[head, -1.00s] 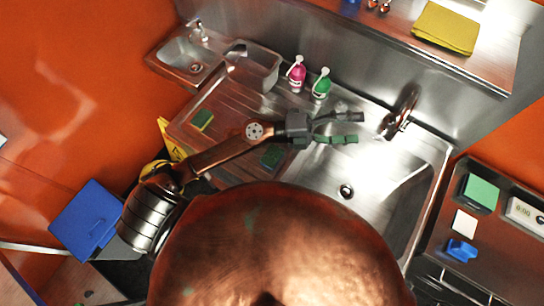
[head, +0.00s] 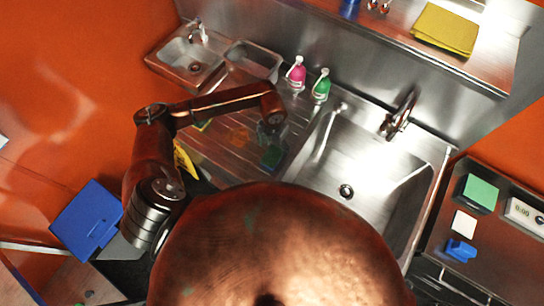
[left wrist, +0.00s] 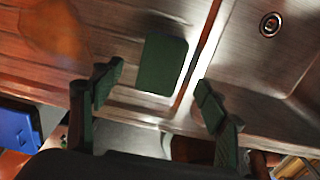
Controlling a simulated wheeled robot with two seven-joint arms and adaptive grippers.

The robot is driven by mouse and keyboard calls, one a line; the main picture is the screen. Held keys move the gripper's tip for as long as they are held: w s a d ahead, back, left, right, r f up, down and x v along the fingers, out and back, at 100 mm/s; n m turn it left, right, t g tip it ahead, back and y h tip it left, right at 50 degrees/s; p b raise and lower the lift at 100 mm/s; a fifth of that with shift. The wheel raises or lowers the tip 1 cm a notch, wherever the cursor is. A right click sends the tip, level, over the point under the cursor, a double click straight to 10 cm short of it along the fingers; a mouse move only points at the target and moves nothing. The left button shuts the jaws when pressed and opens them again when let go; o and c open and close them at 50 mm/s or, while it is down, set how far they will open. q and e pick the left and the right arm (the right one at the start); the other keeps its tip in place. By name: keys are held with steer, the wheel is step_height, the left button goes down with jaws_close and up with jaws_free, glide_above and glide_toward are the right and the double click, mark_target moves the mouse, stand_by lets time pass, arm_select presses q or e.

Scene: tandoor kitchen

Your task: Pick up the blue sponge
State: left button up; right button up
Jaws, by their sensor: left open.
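A flat, dark green sponge-like block (head: 271,158) lies on the ribbed drainboard left of the big sink basin; it looks green rather than blue. It also shows in the left wrist view (left wrist: 163,64), lying just beyond and between the fingers, apart from both. My left gripper (head: 270,138) points down over the drainboard next to the block, its fingers dark and partly hidden by the wrist. In the left wrist view the gripper (left wrist: 158,84) is open and empty. My right gripper is not in view. No clearly blue sponge shows on the drainboard.
The sink basin (head: 368,160) is empty. A pink bottle (head: 297,74) and a green bottle (head: 321,86) stand behind the drainboard. The tap (head: 399,115) rises behind the basin. A blue item (head: 460,251) lies on the right counter; a blue bin (head: 88,222) stands at left.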

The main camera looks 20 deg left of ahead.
mark_target(272, 156)
arm_select(q)
steer(key=f, duration=0.1)
steer(key=f+p, duration=0.1)
steer(key=f, duration=0.1)
steer(key=f+p, duration=0.1)
steer(key=f, duration=0.1)
steer(key=shift+s+f, duration=0.1)
steer(key=shift+s, duration=0.2)
steer(key=shift+f, duration=0.3)
steer(key=shift+c, duration=0.4)
steer(key=c, duration=0.7)
